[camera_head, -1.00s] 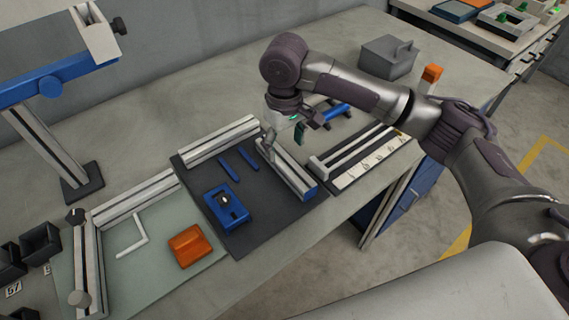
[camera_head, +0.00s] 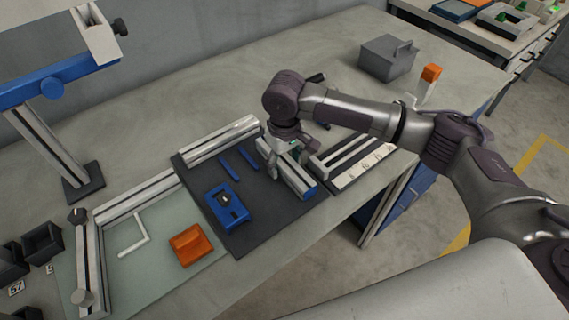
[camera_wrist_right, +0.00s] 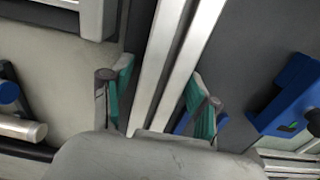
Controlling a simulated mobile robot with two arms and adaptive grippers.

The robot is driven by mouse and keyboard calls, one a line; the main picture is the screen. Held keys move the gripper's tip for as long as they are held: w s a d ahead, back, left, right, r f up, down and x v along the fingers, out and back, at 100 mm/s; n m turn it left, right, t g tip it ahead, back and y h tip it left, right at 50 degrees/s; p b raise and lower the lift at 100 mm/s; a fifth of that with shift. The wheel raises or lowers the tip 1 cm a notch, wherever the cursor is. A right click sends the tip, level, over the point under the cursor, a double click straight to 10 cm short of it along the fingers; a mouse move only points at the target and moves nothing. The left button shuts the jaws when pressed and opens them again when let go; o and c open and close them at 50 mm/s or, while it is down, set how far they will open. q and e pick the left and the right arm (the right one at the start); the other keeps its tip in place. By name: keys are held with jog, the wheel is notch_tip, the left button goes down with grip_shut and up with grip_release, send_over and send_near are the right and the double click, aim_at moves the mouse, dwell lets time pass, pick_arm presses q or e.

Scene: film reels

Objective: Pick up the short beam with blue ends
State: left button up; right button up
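The short grey beam with a blue end (camera_head: 297,178) lies along the right side of the dark mat (camera_head: 262,215); my right gripper hides its far end. My right gripper (camera_head: 285,158) is low over the beam. In the right wrist view the beam (camera_wrist_right: 178,55) runs between the fingertips of the gripper (camera_wrist_right: 156,98). The fingers are apart, one on each side, with narrow gaps to the beam. I cannot tell how far down the fingers reach. My left gripper is out of view.
Another beam (camera_head: 220,139) lies along the mat's back edge. A slotted rail fixture (camera_head: 355,160) stands right of the beam. An orange block (camera_head: 190,244) sits on the pale left mat.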

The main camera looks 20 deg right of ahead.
grip_shut()
jog(key=shift+r, duration=0.2)
